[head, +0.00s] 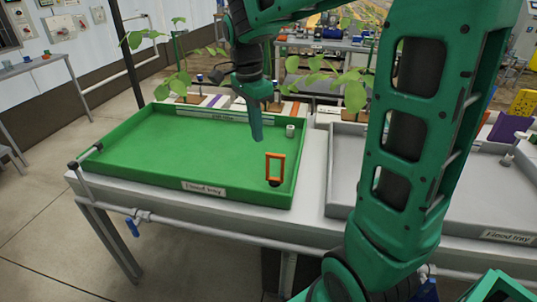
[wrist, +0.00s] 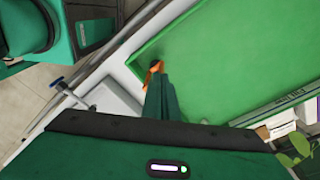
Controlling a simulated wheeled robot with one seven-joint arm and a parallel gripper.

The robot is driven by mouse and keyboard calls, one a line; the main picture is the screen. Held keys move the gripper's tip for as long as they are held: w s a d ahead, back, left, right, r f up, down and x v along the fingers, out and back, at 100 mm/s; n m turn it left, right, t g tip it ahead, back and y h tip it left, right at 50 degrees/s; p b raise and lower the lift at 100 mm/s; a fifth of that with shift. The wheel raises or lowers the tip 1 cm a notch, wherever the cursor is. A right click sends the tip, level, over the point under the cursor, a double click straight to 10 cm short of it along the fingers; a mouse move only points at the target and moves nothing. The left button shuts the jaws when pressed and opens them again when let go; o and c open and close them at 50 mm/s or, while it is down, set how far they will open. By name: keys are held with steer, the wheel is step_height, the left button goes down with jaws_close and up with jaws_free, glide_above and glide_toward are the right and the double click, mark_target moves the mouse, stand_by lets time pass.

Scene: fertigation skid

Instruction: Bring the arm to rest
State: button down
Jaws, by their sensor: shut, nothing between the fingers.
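My gripper (head: 256,136) points down above the right part of the green flood tray (head: 190,150), shut and empty. In the wrist view its closed fingers (wrist: 160,98) reach toward the tray's corner. An orange frame-shaped handle (head: 275,156) on a dark base stands upright in the tray's front right corner, apart from the fingers in the head view. In the wrist view the fingers partly hide the orange handle (wrist: 154,68). My green arm arches over the right half of the head view and covers part of the bench.
A small pale cup (head: 290,130) stands near the green tray's right wall. A grey flood tray (head: 345,190) lies to the right, partly behind my arm. Potted seedlings (head: 182,75) stand behind the trays. A pipe with a blue valve (head: 132,228) runs along the bench front.

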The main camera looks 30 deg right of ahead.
steer(key=s+d+f+n, duration=0.2)
steer(key=s+n, duration=0.2)
steer(key=s, duration=0.4)
steer(key=s+d+f+n+y, duration=0.1)
steer(key=s+d+n, duration=0.2)
steer(key=s, duration=0.5)
steer(key=s+d+f+n, duration=0.2)
steer(key=s+d+n, duration=0.1)
steer(key=s, duration=0.6)
steer(key=shift+d+f+n, duration=0.25)
steer(key=shift+f+n, duration=0.05)
steer(key=shift+n, duration=0.6)
steer(key=shift+s, duration=0.1)
